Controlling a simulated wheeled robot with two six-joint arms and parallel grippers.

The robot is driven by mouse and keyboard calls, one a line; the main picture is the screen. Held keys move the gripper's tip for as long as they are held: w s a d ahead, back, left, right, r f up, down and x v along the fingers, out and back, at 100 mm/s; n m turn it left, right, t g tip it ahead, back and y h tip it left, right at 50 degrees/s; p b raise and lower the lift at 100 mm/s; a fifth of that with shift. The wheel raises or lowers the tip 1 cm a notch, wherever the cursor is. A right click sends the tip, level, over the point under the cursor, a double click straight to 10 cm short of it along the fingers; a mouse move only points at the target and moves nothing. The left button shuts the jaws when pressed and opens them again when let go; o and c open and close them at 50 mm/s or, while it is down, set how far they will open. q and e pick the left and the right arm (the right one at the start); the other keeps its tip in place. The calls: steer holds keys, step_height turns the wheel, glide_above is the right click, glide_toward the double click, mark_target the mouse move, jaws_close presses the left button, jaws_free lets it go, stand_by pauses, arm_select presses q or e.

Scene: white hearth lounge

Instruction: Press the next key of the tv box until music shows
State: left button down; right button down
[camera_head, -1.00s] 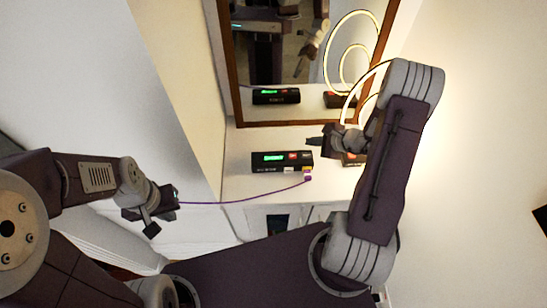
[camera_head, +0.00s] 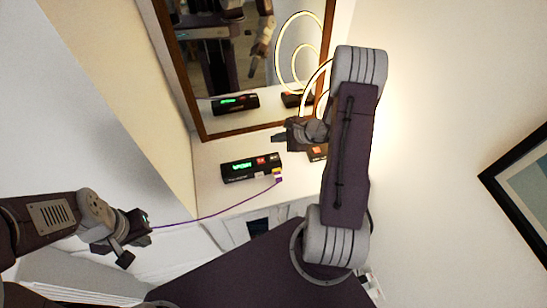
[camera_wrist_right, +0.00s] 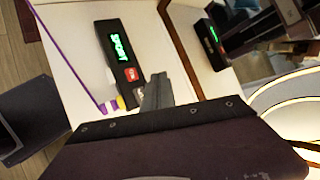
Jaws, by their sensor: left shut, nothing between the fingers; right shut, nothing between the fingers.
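The tv box (camera_head: 251,168) is a long black box with a green lit display, lying on the white shelf in front of the mirror. In the right wrist view the box (camera_wrist_right: 119,56) shows green letters that seem to read SPORT, with a red key (camera_wrist_right: 131,75) and a paler key beside it. My right gripper (camera_head: 279,137) is shut and empty, above and behind the box's right end. In the wrist view its fingers (camera_wrist_right: 157,90) point near the keys and partly hide that end. My left gripper (camera_head: 126,250) is shut, low at the left, away from the box.
A purple cable (camera_head: 215,215) runs from the box's right end toward my left gripper. A second dark box (camera_head: 317,153) with an orange-red mark and a glowing ring lamp (camera_head: 302,50) stand right. The framed mirror (camera_head: 200,118) rises behind. A picture frame (camera_head: 512,172) hangs right.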

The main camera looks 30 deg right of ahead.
mark_target(276, 158)
step_height(276, 158, down, 8)
steer(key=b, duration=0.5)
steer(key=shift+f+b, duration=0.1)
steer(key=shift+b, duration=0.3)
stand_by(1.4)
steer(key=shift+f+b, duration=0.4)
steer(key=shift+b, duration=0.3)
steer(key=shift+f+b, duration=0.45)
steer(key=shift+b, duration=0.2)
stand_by(0.4)
stand_by(0.3)
steer(key=shift+r+p, duration=0.4)
steer(key=shift+r, duration=0.45)
